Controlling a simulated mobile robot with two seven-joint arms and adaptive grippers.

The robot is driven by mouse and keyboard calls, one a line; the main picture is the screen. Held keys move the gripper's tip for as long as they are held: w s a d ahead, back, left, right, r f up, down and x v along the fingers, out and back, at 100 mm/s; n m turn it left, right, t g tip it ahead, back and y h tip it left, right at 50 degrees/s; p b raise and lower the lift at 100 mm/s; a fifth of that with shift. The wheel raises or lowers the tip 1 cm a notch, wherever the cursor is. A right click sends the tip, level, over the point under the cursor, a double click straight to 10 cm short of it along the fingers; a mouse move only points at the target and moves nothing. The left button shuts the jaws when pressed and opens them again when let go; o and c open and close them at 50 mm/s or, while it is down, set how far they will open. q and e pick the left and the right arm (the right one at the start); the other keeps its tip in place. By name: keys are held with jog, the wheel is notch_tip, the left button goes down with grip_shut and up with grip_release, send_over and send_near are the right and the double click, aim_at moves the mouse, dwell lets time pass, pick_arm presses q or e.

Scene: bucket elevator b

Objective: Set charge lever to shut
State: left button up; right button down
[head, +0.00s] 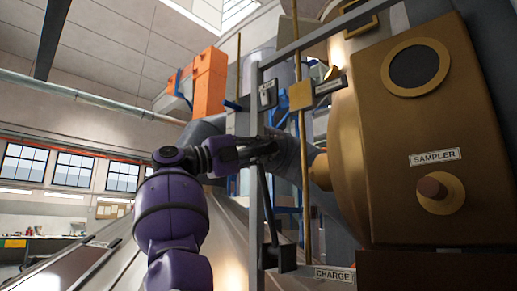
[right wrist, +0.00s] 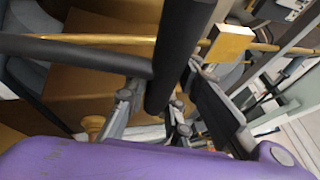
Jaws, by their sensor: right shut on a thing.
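The charge lever (head: 265,200) is a dark bar that rises, slightly tilted, from a black bracket (head: 285,257) beside the CHARGE plate (head: 333,274). My right gripper (head: 266,147) is at the top of the lever and is shut on its handle. In the right wrist view the dark round handle (right wrist: 180,55) passes between the fingers of the right gripper (right wrist: 165,108). A thinner dark bar (right wrist: 75,52) meets the handle from the left. The top of the lever is partly hidden by the gripper in the head view. My left gripper is not in view.
A grey upright post (head: 257,100) stands close beside the gripper. A yellow rod (head: 304,170) with a brass block (head: 301,96) is just right of it. A large brass vessel with a SAMPLER plate (head: 435,157) fills the right. Open room lies to the left.

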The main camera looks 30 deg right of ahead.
pick_arm(q)
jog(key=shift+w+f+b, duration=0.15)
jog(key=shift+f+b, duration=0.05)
jog(key=shift+b, duration=0.25)
pick_arm(e)
jog(key=w+d, duration=0.2)
jog(key=d, duration=0.4)
jog(key=shift+w+d+r, duration=0.2)
jog(key=shift+w, duration=0.05)
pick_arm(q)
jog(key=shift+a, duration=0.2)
pick_arm(e)
jog(key=shift+w+f, duration=0.1)
jog(key=shift+f, duration=0.1)
jog(key=c, duration=1.9)
grip_release()
jog(key=o, duration=0.3)
jog(key=shift+d, duration=0.2)
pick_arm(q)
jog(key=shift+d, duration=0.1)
pick_arm(e)
jog(key=shift+r, duration=0.1)
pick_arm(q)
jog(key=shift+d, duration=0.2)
pick_arm(e)
jog(key=shift+a+r, duration=0.15)
jog(key=shift+r, duration=0.05)
